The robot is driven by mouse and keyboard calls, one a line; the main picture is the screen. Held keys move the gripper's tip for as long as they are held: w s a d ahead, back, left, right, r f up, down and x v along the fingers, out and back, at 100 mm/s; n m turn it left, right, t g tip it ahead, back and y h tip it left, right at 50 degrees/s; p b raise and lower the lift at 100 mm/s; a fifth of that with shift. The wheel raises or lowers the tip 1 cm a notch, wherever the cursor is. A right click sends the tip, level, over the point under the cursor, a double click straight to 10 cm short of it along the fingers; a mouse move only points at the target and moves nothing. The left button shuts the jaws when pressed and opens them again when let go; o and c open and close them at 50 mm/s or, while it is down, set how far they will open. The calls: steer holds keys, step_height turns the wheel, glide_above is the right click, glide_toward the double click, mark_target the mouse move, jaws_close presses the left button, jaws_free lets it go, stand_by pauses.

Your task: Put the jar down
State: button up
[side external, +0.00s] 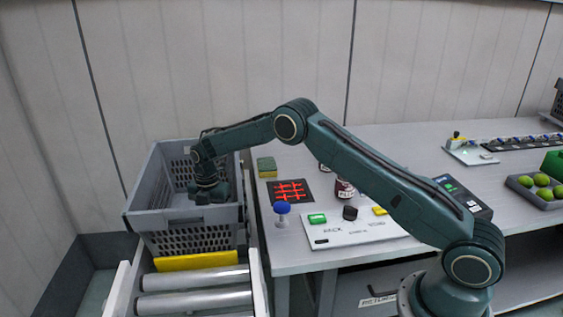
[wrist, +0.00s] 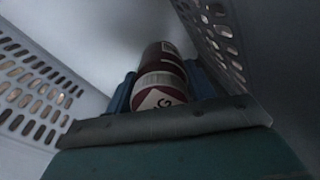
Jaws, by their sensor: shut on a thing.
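My gripper (side external: 208,192) is down inside the grey tote (side external: 190,240) at the left of the side view. In the wrist view my gripper (wrist: 160,92) is shut on a jar (wrist: 160,72) with a dark red and white label and a lettered end. The jar lies between the two fingers, with the tote's pale floor and slotted walls around it. The side view does not show the held jar. I cannot tell whether the jar touches the floor of the tote.
The tote stands beyond a roller conveyor (side external: 195,280) with a yellow strip (side external: 197,261). On the grey table (side external: 300,258) are a sponge (side external: 267,167), a dark mat with a red grid (side external: 290,192), a blue knob (side external: 282,208), another dark red jar (side external: 344,189) and a button panel (side external: 345,236).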

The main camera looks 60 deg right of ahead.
steer(key=shift+f, duration=0.1)
steer(key=shift+f, duration=2)
steer(key=shift+f, duration=0.1)
steer(key=o, duration=1.2)
step_height(320, 180, up, 12)
steer(key=shift+f, duration=0.1)
steer(key=shift+r, duration=0.2)
